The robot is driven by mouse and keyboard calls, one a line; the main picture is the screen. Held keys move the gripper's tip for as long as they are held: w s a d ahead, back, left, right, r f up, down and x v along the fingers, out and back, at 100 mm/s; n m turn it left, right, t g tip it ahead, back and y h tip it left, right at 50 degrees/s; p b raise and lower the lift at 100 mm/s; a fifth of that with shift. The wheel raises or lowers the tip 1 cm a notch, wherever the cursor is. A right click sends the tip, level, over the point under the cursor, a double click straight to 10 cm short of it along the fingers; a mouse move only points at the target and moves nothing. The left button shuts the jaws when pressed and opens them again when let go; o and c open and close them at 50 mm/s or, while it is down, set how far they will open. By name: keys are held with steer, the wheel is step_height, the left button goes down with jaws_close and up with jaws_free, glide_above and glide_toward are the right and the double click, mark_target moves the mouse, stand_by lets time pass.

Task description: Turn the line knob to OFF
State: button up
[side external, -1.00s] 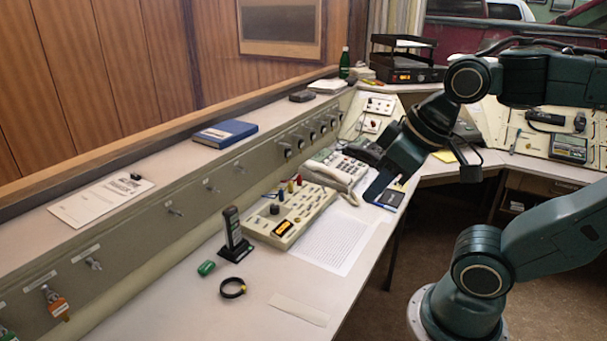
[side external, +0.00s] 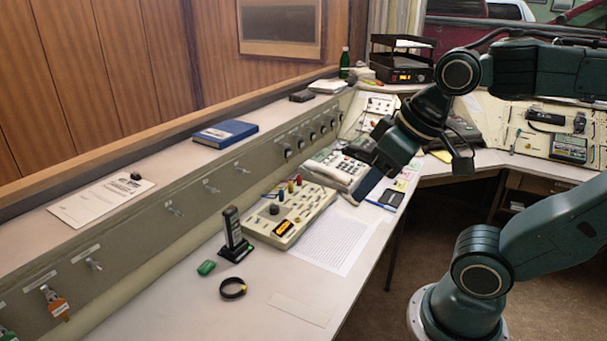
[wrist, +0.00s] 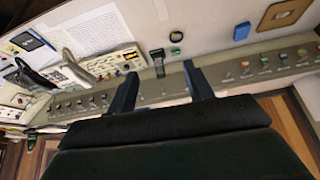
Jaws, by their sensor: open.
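A beige control box (side external: 290,214) sits on the desk, with a round black knob (side external: 274,209) and several coloured toggles on top. A row of small dark knobs (side external: 300,142) lines the sloped panel behind. No label is readable, so I cannot tell which knob is the line knob or its setting. In the wrist view the control box (wrist: 124,60) and the row of knobs (wrist: 85,106) are left of my gripper (wrist: 160,70). My gripper's fingers are apart with nothing between them. In the side view my gripper (side external: 366,184) hangs above the desk near the telephone, right of the box.
A handheld radio (side external: 233,238) stands upright in front of the box. A green item (side external: 206,268) and a black ring (side external: 233,288) lie nearby. The telephone (side external: 337,171) is behind the box. A printed sheet (side external: 325,242) lies flat. The near desk is mostly clear.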

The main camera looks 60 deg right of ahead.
steer(key=w+d+r+m+g, duration=0.1)
steer(key=w+d+r+m, duration=0.15)
steer(key=w, duration=0.35)
steer(key=w+d+r+m+g, duration=0.1)
steer(key=w+m, duration=0.2)
steer(key=w, duration=0.4)
steer(key=m+g, duration=0.3)
steer(key=m, duration=1.3)
glide_above(275, 207)
step_height(275, 207, down, 23)
steer(key=shift+s, duration=0.25)
steer(key=f, duration=1.3)
steer(key=shift+w+f, duration=0.3)
steer(key=shift+f, duration=0.05)
steer(key=c, duration=1)
